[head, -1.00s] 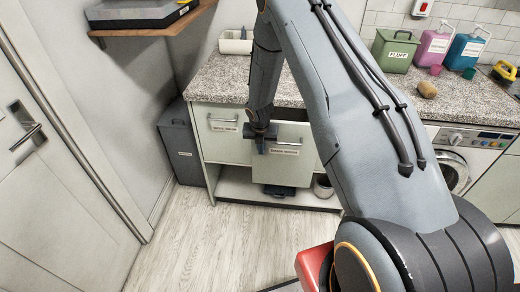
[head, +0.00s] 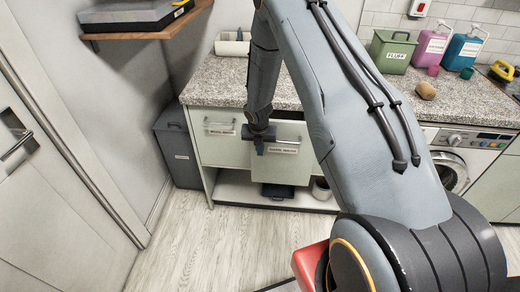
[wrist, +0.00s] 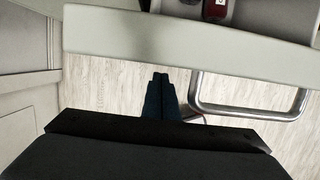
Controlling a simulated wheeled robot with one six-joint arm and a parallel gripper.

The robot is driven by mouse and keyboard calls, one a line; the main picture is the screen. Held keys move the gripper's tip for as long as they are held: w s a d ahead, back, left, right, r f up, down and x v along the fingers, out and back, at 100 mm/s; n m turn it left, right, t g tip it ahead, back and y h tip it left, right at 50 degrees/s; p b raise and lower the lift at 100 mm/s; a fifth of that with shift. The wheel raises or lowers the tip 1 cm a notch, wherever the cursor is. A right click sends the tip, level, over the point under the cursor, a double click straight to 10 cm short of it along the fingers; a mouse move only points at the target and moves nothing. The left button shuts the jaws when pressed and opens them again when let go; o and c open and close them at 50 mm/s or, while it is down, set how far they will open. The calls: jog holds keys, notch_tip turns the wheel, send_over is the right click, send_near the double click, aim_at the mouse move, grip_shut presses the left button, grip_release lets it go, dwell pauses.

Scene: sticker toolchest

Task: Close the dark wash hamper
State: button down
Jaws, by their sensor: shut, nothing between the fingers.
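Two pale fronts with labels and bar handles are set in the cabinet under the counter; the labels are too small to read surely. The right front (head: 284,165) stands forward of the left front (head: 213,150), so that hamper is pulled open. In the wrist view its top edge (wrist: 190,38) crosses the picture, with its bar handle (wrist: 250,112) at the right and part of the inside behind it. My gripper (head: 260,150) is shut and empty in front of this hamper's upper left part. Its fingertips (wrist: 160,76) show close to the front, left of the handle; contact cannot be told.
A dark grey bin (head: 178,150) stands left of the cabinet. A dark object (head: 278,191) and a pale pot (head: 321,188) are on the low shelf. A washing machine (head: 465,150) is at the right. The wooden floor (head: 185,235) before the cabinet is clear.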

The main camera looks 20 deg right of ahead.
jog(key=s+a+f+b+v, duration=0.1)
jog(key=s+b+v, duration=0.1)
jog(key=v, duration=0.8)
jog(key=a+t+b, duration=0.1)
jog(key=a+b, duration=0.4)
jog(key=b, duration=0.4)
jog(key=w+d+f, duration=0.3)
jog(key=w+f, duration=0.3)
jog(key=f, duration=0.3)
jog(key=shift+w+d+f+h, duration=0.2)
jog(key=shift+w+f+h, duration=0.1)
jog(key=shift+w, duration=0.1)
jog(key=shift+b, duration=0.3)
